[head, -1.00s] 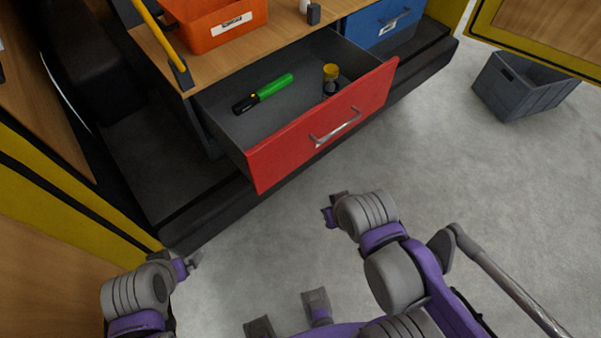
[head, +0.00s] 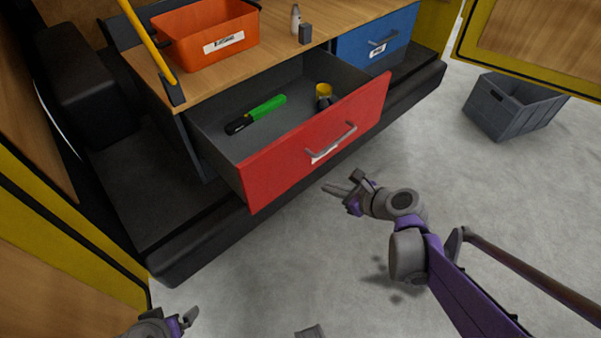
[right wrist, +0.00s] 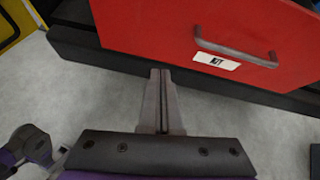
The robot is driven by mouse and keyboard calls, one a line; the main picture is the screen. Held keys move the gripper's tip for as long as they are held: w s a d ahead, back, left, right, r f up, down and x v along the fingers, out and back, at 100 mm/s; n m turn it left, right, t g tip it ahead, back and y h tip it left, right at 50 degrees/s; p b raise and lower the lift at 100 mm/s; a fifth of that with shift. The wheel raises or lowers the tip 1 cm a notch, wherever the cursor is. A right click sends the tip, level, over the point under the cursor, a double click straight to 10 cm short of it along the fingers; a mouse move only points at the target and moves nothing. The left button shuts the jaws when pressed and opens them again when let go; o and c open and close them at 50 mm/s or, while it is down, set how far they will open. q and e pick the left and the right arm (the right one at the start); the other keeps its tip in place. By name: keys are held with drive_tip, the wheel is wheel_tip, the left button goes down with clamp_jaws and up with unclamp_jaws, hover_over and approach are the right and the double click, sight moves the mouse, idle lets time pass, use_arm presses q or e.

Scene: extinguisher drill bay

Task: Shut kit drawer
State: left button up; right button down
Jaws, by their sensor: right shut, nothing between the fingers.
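The kit drawer has a red front (head: 290,160) and stands pulled open from the workbench. Inside lie a green and black tool (head: 257,114) and a yellow-capped item (head: 323,94). My right gripper (head: 329,188) is shut and empty, in front of and below the red front, apart from it. In the right wrist view its fingers (right wrist: 161,80) are together below the drawer front. My left gripper (head: 190,317) is at the bottom left, far from the drawer; its jaw state is unclear.
An orange bin (head: 207,35), a white bottle (head: 295,19) and a small dark block (head: 305,33) stand on the benchtop. A blue drawer (head: 376,40) is to the right. A grey crate (head: 513,105) sits on the floor at right. Floor before the drawer is open.

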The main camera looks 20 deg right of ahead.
drive_tip(key=d+m, duration=0.1)
drive_tip(key=m, duration=0.1)
drive_tip(key=b, duration=0.2)
approach(293, 166)
wheel_tip(293, 166, down, 4)
drive_tip(key=shift+t, duration=0.3)
drive_tip(key=w, duration=0.2)
drive_tip(key=w+a, duration=0.1)
drive_tip(key=w, duration=0.1)
drive_tip(key=shift+a, duration=0.15)
drive_tip(key=shift+w+a+r, duration=0.1)
drive_tip(key=shift+w+a, duration=0.05)
drive_tip(key=shift+w, duration=0.3)
drive_tip(key=w+a+b, duration=0.1)
drive_tip(key=w+a, duration=0.4)
drive_tip(key=w, duration=0.8)
drive_tip(key=w+a+b, duration=0.2)
drive_tip(key=w+a, duration=0.2)
drive_tip(key=w, duration=1)
drive_tip(key=shift+a+r, duration=0.15)
drive_tip(key=shift+a, duration=0.25)
drive_tip(key=shift+r, duration=0.1)
